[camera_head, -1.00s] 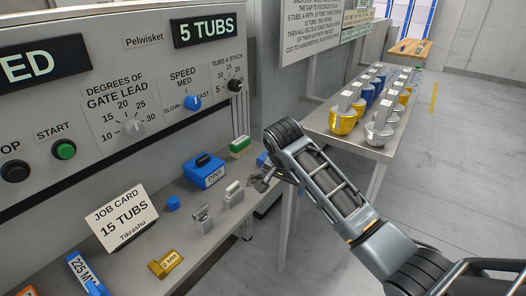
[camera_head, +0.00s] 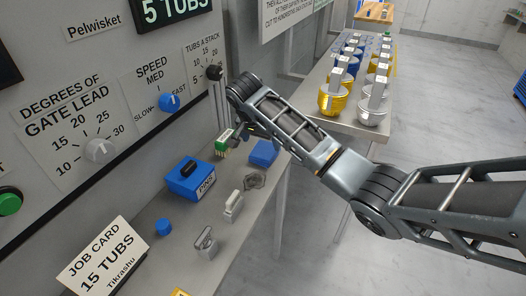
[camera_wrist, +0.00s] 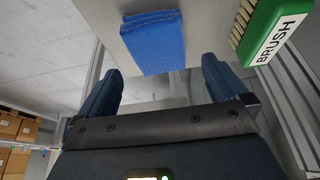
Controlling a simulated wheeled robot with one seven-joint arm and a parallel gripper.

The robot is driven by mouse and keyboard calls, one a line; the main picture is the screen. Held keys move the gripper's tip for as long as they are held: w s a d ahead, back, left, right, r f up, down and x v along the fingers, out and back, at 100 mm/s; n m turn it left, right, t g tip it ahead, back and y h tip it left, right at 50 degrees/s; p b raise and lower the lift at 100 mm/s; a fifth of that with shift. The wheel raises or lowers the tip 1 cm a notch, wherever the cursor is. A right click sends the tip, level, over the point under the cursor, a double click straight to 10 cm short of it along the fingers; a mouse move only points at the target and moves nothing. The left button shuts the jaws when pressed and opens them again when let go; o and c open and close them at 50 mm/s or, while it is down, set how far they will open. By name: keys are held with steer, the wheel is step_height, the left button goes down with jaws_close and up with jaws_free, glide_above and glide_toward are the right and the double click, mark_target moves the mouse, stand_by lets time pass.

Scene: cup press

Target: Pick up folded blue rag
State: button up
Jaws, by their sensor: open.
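The folded blue rag (camera_head: 264,153) lies flat on the grey bench ledge, near its far end, beside the green brush. In the wrist view the rag (camera_wrist: 155,42) is at the top middle, beyond my fingertips. My gripper (camera_wrist: 165,78) is open, its two dark blue fingers apart with nothing between them. In the head view my gripper is mostly hidden behind my arm, close to the rag and brush. I cannot tell its exact height above the ledge.
A blue PINS box (camera_head: 190,180), a grey-white handled block (camera_head: 233,205) and a metal ring part (camera_head: 254,181) are nearby. The machine panel (camera_head: 110,90) rises behind the ledge.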

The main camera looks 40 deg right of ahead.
mark_target(265, 149)
steer(key=shift+x, duration=2.45)
steer(key=shift+s+f, duration=0.2)
steer(key=shift+f, duration=0.1)
steer(key=shift+c, duration=0.3)
steer(key=c, duration=0.8)
steer(key=shift+r, duration=0.1)
step_height(265, 149, up, 5)
steer(key=shift+w+f, duration=0.1)
steer(key=shift+f, duration=0.1)
steer(key=s+d+r, duration=0.2)
steer(key=d, duration=0.1)
steer(key=s+d+r, duration=0.2)
steer(key=d, duration=0.1)
steer(key=s+d+r+b, duration=0.1)
steer(key=s+d+r, duration=0.1)
steer(key=s+d, duration=0.1)
steer(key=shift+s+d+r, duration=0.1)
steer(key=shift+d+r, duration=0.05)
steer(key=shift+r, duration=0.2)
